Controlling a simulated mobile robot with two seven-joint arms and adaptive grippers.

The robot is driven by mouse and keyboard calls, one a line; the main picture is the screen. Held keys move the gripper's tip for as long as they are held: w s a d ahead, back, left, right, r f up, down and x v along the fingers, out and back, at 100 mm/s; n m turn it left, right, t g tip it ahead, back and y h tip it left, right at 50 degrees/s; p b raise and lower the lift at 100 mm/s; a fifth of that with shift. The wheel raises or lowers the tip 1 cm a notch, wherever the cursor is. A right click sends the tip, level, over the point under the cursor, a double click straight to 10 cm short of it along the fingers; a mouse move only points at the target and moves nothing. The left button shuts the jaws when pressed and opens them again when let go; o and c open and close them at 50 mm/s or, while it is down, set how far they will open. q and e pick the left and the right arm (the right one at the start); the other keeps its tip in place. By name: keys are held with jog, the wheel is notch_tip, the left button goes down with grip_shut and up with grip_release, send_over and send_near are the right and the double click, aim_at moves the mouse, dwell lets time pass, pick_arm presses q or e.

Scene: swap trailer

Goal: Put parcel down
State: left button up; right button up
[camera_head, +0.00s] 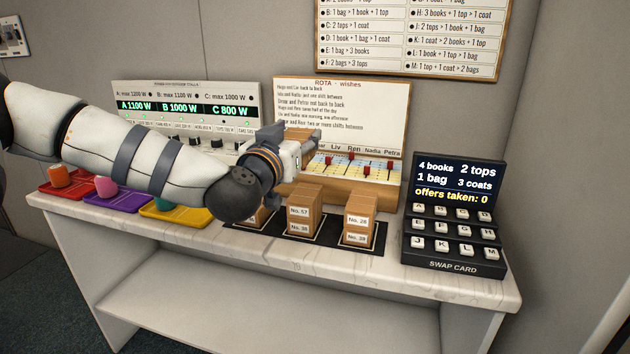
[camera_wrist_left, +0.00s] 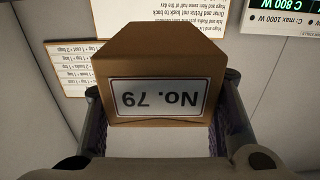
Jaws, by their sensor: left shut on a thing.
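My left gripper (camera_head: 300,148) is shut on a brown parcel (camera_wrist_left: 160,55) whose label reads No. 79, upside down in the wrist view. In the head view part of this parcel (camera_head: 297,132) shows at the gripper, above the counter. Below it a black mat (camera_head: 318,241) carries stacked brown parcels. The middle stack (camera_head: 303,212) has No. 57 on top of another parcel. The right stack (camera_head: 359,218) has No. 26 on top of another. The left stack (camera_head: 259,217) is mostly hidden by my arm. My right gripper is not in view.
The rota board (camera_head: 340,110) with its slider box (camera_head: 360,192) stands behind the parcels. A swap card keypad (camera_head: 455,218) is at the right. Red, purple and yellow trays (camera_head: 112,198) with objects lie at the left. A power panel (camera_head: 185,95) stands behind my arm.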

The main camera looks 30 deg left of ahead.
pick_arm(q)
jog(key=w+f, duration=0.2)
jog(key=w+a+f+b, duration=0.1)
jog(key=w+f, duration=0.1)
jog(key=f, duration=0.1)
jog(key=w+a+f+b, duration=0.1)
jog(key=w+f, duration=0.1)
jog(key=shift+a+f, duration=0.1)
jog(key=shift+f, duration=0.25)
jog(key=shift+w+a+f+b, duration=0.2)
jog(key=shift+w+b, duration=0.15)
jog(key=shift+w, duration=0.1)
jog(key=f, duration=0.1)
jog(key=f+b, duration=0.1)
jog(key=f, duration=0.1)
jog(key=shift+w+a+f, duration=0.1)
jog(key=shift+w+f, duration=0.1)
jog(key=shift+f, duration=0.1)
jog(key=shift+r, duration=0.3)
jog(key=o, duration=1.2)
jog(key=shift+f, duration=0.2)
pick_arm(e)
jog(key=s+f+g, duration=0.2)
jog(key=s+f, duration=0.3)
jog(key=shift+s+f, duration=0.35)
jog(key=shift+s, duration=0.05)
pick_arm(q)
jog(key=shift+r, duration=0.1)
